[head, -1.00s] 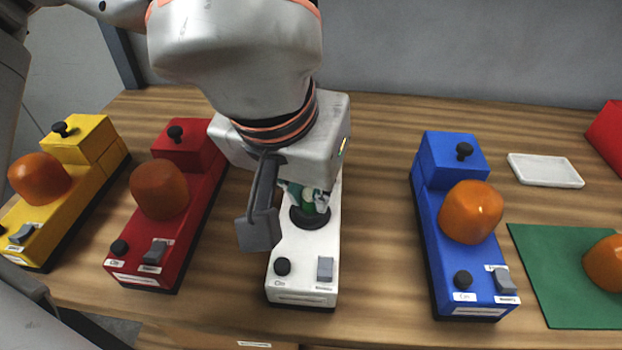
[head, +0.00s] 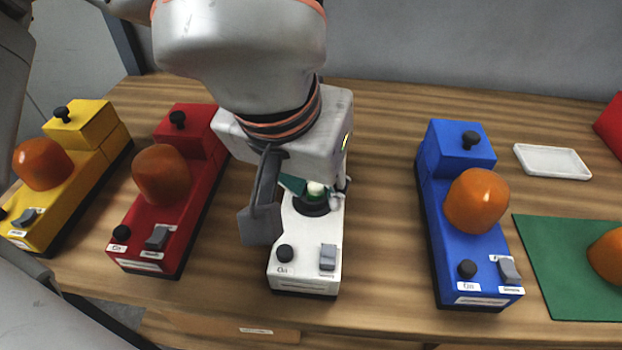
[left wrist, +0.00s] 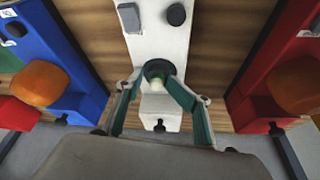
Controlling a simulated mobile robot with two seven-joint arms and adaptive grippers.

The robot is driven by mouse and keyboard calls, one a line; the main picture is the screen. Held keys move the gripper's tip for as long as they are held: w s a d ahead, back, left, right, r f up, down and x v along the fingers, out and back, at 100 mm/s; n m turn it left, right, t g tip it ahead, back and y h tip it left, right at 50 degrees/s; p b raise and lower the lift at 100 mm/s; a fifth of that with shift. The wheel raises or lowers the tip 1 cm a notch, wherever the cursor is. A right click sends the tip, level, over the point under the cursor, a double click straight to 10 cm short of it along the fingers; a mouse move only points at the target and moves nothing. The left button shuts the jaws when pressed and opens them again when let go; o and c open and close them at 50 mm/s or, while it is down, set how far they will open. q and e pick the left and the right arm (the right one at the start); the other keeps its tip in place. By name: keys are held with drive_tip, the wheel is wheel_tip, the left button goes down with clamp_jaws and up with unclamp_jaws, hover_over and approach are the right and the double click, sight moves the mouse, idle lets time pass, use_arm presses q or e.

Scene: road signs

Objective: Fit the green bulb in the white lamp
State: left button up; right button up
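The white lamp (head: 307,247) stands in the middle of the table, with a round black socket (head: 313,206). In the left wrist view the gripper (left wrist: 153,84) looks open. My right gripper is not in view.
A red lamp (head: 180,235) and a yellow lamp (head: 65,210) stand to the left, a blue lamp (head: 458,250) to the right, each with an orange cover. A green mat (head: 555,270) and a white tray (head: 552,161) lie further right.

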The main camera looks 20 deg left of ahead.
use_arm(q)
drive_tip(key=shift+d+r, duration=0.1)
drive_tip(key=shift+r, duration=0.1)
drive_tip(key=shift+r, duration=0.55)
drive_tip(key=v, duration=1.1)
drive_tip(key=shift+s, duration=0.25)
drive_tip(key=shift+f, duration=0.15)
